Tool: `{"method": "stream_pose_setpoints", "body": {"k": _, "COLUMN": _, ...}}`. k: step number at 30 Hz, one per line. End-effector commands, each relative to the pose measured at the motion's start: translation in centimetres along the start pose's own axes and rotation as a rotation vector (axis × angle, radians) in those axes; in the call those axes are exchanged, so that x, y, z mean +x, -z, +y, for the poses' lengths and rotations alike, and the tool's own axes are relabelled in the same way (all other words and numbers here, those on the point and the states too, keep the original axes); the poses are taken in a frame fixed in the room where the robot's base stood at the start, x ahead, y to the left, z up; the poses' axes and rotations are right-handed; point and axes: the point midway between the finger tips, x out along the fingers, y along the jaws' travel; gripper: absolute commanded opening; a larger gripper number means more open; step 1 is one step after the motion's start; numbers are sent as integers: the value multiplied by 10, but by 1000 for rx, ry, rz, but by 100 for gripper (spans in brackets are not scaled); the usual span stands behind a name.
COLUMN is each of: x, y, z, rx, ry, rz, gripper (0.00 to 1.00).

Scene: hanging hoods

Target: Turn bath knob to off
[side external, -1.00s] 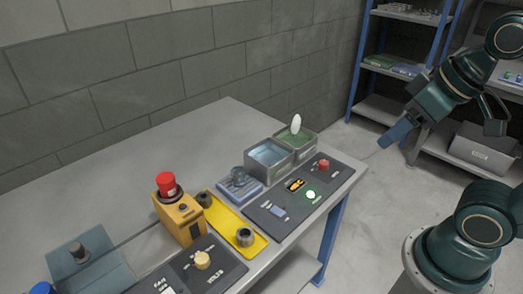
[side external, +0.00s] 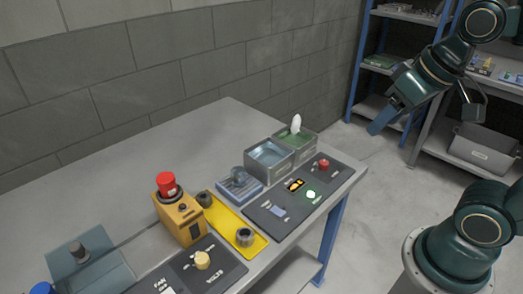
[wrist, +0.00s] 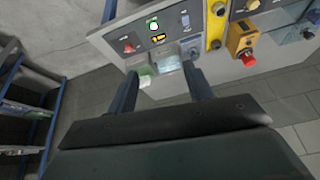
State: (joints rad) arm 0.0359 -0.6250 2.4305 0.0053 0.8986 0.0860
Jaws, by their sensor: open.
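A dark control panel (side external: 265,210) lies along the right front edge of the table, beside two metal baths. It carries a red knob (side external: 323,165), a green-lit round control (side external: 311,195) and an amber display (side external: 295,185). I cannot read which control is labelled bath. One bath holds blue liquid (side external: 268,157); the other is a green bath (side external: 297,141) with a white oval thing above it. My gripper (side external: 382,121) is open and empty, in the air right of the table, apart from the panel. In the wrist view, the red knob (wrist: 129,48) and lit control (wrist: 153,24) show beyond the fingers.
A yellow tray (side external: 225,216), an orange box with a red button (side external: 167,184) and another panel with a cream knob (side external: 202,260) stand further left on the table. A blue-framed shelf (side external: 357,60) is behind. The rear of the table is clear.

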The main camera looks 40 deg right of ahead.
Motion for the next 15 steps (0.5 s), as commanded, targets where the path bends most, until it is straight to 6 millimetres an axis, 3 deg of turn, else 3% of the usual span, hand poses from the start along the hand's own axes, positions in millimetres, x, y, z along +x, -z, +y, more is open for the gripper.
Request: {"method": "stream_pose_setpoints", "body": {"k": 15, "x": 54, "y": 77, "z": 30, "rx": 389, "ry": -89, "rz": -161, "gripper": 52}}
